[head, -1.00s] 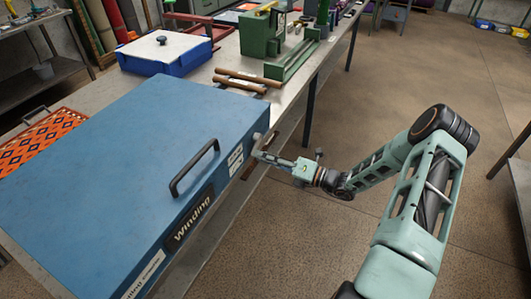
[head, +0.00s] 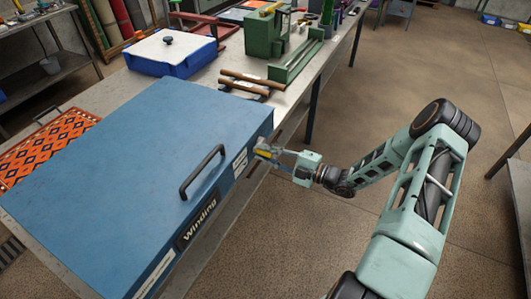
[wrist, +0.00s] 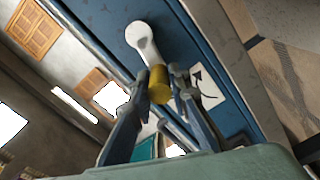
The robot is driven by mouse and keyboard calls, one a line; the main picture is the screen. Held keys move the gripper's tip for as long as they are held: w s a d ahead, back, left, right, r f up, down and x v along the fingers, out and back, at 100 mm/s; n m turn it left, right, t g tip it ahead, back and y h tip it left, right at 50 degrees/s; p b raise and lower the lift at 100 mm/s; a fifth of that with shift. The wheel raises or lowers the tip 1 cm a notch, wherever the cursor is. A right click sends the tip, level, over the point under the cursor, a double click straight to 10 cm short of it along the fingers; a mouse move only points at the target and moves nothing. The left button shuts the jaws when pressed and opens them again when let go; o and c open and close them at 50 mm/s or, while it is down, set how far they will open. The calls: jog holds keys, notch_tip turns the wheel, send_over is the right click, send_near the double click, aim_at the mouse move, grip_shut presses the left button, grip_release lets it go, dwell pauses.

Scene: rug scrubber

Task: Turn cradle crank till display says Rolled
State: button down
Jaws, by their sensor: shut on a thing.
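The cradle is a large blue box (head: 110,150) on the bench, with a black handle on its front part. Its dark display (head: 199,219) reads "Winding". The crank's pale arm (wrist: 143,42) and yellow knob (wrist: 159,84) stand out from the blue side in the wrist view. My gripper (wrist: 161,92) is shut on the yellow knob, with a finger on each side of it. In the head view my gripper (head: 268,153) is at the box's right end, partly covering the crank. A white label with a curved arrow (wrist: 204,88) is beside the crank.
An orange patterned rug (head: 38,150) lies at the box's left. A blue case with a white lid (head: 170,52), brown rods (head: 250,84) and a green machine (head: 266,35) stand further back on the bench. Open floor (head: 420,70) lies to the right.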

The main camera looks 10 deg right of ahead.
jog(key=m, duration=0.1)
jog(key=r+m+p, duration=0.1)
jog(key=m, duration=0.1)
jog(key=w+r+m, duration=0.1)
jog(key=shift+d+r+m+p, duration=0.15)
jog(key=shift+d+m+p, duration=0.1)
jog(key=shift+m+p, duration=0.1)
jog(key=shift+w+d+r+m+p, duration=0.25)
jog(key=shift+r+m, duration=0.05)
jog(key=shift+m, duration=0.7)
jog(key=shift+w+d+r+m+p, duration=0.2)
jog(key=shift+w+r+m+p, duration=0.05)
jog(key=shift+m, duration=0.7)
jog(key=c, duration=1.8)
grip_release()
jog(key=v, duration=1.2)
